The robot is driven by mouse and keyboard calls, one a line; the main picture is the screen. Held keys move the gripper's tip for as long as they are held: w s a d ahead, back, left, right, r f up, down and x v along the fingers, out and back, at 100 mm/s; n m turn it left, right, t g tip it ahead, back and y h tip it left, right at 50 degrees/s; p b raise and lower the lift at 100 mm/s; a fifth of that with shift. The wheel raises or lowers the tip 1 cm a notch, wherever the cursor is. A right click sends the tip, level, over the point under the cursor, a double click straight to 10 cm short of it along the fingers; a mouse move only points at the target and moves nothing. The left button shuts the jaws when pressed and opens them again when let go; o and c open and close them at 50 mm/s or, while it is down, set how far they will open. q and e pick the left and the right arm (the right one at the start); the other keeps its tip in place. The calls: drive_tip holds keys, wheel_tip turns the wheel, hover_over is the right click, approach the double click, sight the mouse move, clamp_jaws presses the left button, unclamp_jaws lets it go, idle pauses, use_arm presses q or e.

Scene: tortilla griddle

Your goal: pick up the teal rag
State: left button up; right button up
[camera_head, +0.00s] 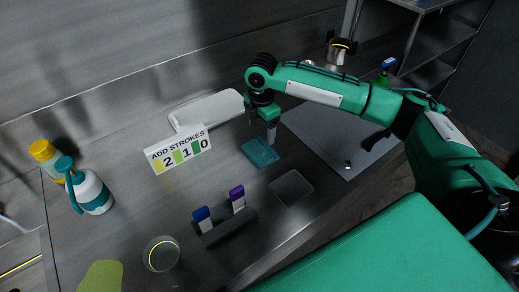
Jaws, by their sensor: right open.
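The teal rag (259,154) lies flat on the steel counter, near the middle of the head view. My right gripper (262,137) points down just above the rag. Its jaws are open, with one fingertip over the rag's right side. I cannot tell whether the fingers touch the cloth. My left gripper is not in view.
A sign reading "ADD STROKES 2 1 0" (178,150) stands left of the rag, before a white board (206,111). A clear square pad (292,188) and a dark holder (226,229) lie nearer. Bottles (92,193) stand left; a grey plate (345,138) lies right.

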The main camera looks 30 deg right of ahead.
sight(260, 145)
drive_tip(key=shift+w+f, duration=0.2)
drive_tip(key=shift+f, duration=0.95)
wheel_tip(260, 145, down, 2)
drive_tip(key=shift+f+p, duration=0.1)
drive_tip(key=shift+p, duration=0.6)
wheel_tip(260, 145, down, 3)
drive_tip(key=shift+w+r+p, duration=0.15)
drive_tip(key=shift+r+p, duration=0.05)
drive_tip(key=shift+p, duration=0.15)
drive_tip(key=shift+f, duration=0.4)
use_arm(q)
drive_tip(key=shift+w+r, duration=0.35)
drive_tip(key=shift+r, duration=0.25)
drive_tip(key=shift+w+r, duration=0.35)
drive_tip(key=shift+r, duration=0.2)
use_arm(e)
drive_tip(key=c, duration=1)
